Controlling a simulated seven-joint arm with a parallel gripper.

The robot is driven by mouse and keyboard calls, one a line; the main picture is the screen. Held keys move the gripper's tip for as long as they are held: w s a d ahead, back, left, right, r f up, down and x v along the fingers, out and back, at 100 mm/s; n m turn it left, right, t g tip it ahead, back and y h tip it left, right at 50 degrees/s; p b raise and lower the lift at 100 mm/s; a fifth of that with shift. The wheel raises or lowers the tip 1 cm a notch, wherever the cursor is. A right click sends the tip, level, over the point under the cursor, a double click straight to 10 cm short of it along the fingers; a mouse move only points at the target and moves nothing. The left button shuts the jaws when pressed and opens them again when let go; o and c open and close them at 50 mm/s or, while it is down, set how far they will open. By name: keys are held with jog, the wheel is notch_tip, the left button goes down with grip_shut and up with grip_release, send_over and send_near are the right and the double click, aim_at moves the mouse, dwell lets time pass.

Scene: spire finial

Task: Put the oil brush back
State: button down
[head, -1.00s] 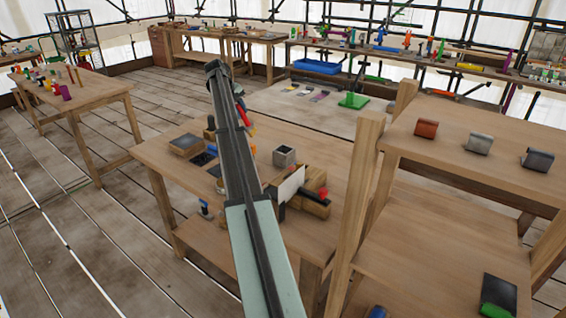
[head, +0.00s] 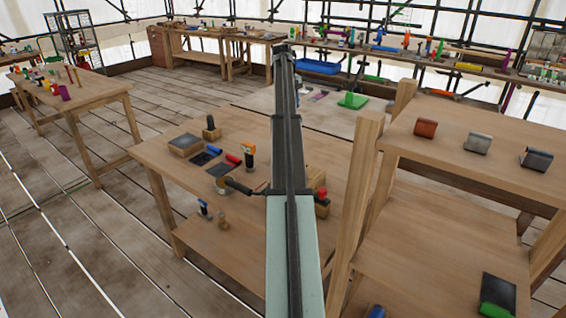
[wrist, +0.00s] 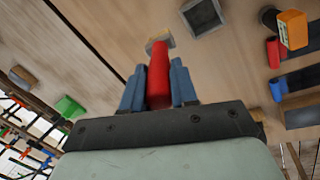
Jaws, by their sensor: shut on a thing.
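In the wrist view my gripper (wrist: 158,88) is shut on a red handle, which I take to be the oil brush (wrist: 159,75). Its blue fingers press the handle from both sides. A pale tan and grey end of the brush points away from the gripper. The wooden surface behind it is blurred, and I cannot tell the height above it. In the head view my arm covers the gripper and the brush.
A grey open box (wrist: 203,15) shows in the wrist view. A wooden post (head: 361,190) and a raised shelf (head: 480,115) stand at the right.

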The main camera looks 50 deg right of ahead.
jog(key=w+a+n+t+y, duration=0.1)
jog(key=a+y, duration=0.1)
jog(key=a, duration=0.3)
notch_tip(320, 180, down, 10)
jog(key=shift+f, duration=0.25)
dwell(0.4)
jog(key=shift+d+f, duration=0.1)
jog(key=shift+f, duration=0.05)
jog(key=c, duration=0.9)
grip_release()
notch_tip(320, 180, up, 12)
jog(key=shift+r, duration=0.15)
